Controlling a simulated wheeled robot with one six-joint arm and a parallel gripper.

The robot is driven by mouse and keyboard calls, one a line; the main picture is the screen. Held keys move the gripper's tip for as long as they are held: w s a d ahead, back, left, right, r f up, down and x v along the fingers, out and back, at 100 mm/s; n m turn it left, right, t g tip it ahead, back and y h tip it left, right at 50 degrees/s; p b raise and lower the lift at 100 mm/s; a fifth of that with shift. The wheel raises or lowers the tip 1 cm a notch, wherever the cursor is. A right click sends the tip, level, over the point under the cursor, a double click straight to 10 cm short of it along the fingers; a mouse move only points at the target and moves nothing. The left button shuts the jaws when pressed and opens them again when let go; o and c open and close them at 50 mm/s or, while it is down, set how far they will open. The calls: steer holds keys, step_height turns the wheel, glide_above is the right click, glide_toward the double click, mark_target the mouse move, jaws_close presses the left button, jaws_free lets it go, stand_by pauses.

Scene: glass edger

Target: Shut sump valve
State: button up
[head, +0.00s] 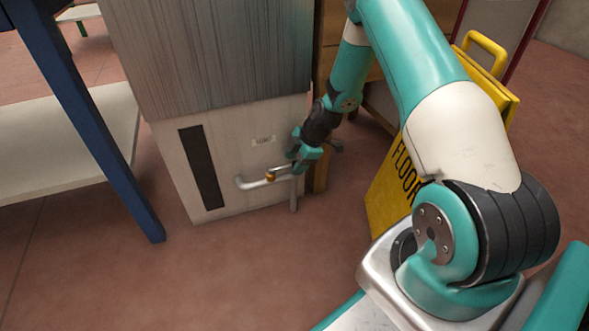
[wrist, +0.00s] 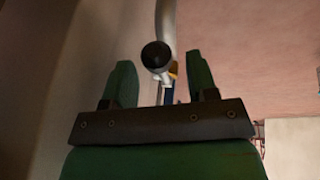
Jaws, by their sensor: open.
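The sump valve is a small brass fitting (head: 270,176) on a pale bent pipe (head: 252,183), low on the front of the machine cabinet (head: 218,165). My gripper (head: 288,168) is close beside the valve, at its right. In the wrist view my gripper (wrist: 160,78) is open, with one finger on each side of a round black knob end (wrist: 156,55). Behind the knob show the grey pipe (wrist: 166,20), a bit of brass (wrist: 174,69) and a blue piece (wrist: 168,95). I cannot tell whether the fingers touch anything. The lever's angle is largely hidden.
A yellow floor sign (head: 388,195) stands right of the cabinet. A blue table leg (head: 95,120) and a pale shelf (head: 60,145) are at the left. A label (head: 263,140) and a dark slot (head: 201,168) mark the cabinet front. The reddish floor in front is clear.

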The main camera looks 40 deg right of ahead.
steer(key=shift+w+a+f, duration=0.15)
steer(key=shift+f, duration=0.25)
steer(key=shift+c, duration=0.2)
jaws_close()
